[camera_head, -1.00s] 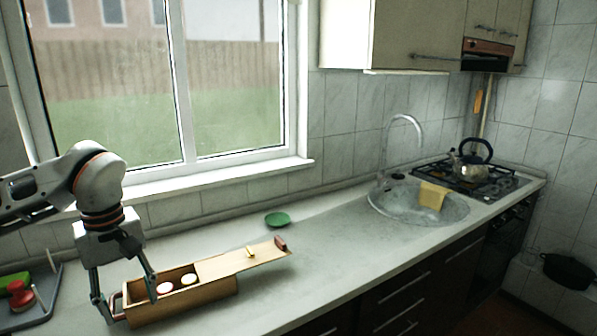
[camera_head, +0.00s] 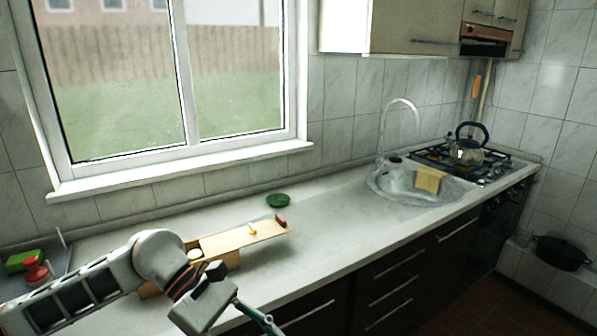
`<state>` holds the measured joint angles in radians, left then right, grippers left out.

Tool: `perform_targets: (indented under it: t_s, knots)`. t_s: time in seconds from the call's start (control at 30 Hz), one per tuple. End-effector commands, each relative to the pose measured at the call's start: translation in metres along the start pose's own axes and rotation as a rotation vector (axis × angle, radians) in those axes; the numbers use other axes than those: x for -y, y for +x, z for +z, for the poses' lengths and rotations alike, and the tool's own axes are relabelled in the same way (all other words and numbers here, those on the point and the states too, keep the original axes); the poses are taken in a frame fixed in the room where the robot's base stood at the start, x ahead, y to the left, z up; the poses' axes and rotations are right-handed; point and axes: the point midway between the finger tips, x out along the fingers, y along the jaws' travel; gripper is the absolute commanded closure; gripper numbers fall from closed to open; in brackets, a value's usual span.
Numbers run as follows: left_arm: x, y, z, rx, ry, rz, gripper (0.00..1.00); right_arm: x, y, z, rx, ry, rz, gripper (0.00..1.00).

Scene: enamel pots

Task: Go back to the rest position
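My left arm reaches in from the lower left, and its gripper (camera_head: 262,322) is at the bottom edge, in front of the counter. One finger shows, pointing down and right; the rest is cut off, so I cannot tell how far it is open. No object shows in it. A wooden box (camera_head: 228,262) stands on the counter behind my arm, which hides its left part. Its lid (camera_head: 240,238) extends to the right, with a reddish block (camera_head: 281,220) at its end. A pale yellow round piece (camera_head: 195,254) shows inside the box. My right gripper is out of view.
A green dish (camera_head: 278,200) lies behind the box. A dark tray (camera_head: 62,262) with a green and a red item is at the left. A kettle (camera_head: 468,150) stands on the stove.

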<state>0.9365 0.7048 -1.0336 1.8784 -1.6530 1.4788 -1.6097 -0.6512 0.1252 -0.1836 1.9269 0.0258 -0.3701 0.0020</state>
Motion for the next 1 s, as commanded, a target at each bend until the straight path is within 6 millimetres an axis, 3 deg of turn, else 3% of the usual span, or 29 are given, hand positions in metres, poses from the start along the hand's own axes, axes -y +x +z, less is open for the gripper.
perform_targets:
  t_s: [0.03, 0.1, 0.23, 0.33, 0.47, 0.57, 0.67, 0.73, 0.87, 0.97, 1.0]
  knots:
    - [-0.001, 0.017, 0.017, 0.110, -0.067, 0.022, 0.53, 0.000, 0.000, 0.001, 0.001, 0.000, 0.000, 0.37]
    - [-0.008, 0.030, 0.040, 0.261, -0.177, 0.061, 0.53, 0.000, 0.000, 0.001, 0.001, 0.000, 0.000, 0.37]
    - [-0.026, 0.038, 0.075, 0.545, -0.417, 0.127, 0.53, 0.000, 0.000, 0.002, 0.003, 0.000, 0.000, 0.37]
    - [-0.043, 0.033, 0.088, 0.765, -0.629, 0.169, 0.53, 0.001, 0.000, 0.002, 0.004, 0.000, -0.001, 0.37]
    - [-0.066, 0.015, 0.082, 1.049, -0.934, 0.214, 0.53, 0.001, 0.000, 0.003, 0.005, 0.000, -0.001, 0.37]
    - [-0.079, 0.001, 0.055, 1.266, -1.186, 0.243, 0.53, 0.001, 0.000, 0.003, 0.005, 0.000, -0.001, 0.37]
    - [-0.085, -0.011, 0.013, 1.484, -1.450, 0.264, 0.53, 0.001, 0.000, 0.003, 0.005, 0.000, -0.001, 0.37]
    - [-0.081, -0.015, -0.026, 1.636, -1.639, 0.279, 0.53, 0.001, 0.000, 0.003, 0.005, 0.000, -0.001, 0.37]
    - [-0.056, -0.009, -0.108, 1.918, -1.990, 0.306, 0.53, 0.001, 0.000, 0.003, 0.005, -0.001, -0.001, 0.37]
    - [-0.022, 0.004, -0.168, 2.116, -2.229, 0.324, 0.53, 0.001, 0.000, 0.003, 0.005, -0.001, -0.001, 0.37]
    - [-0.006, 0.011, -0.189, -2.104, 2.225, -0.322, 0.53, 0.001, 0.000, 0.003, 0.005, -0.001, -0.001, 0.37]
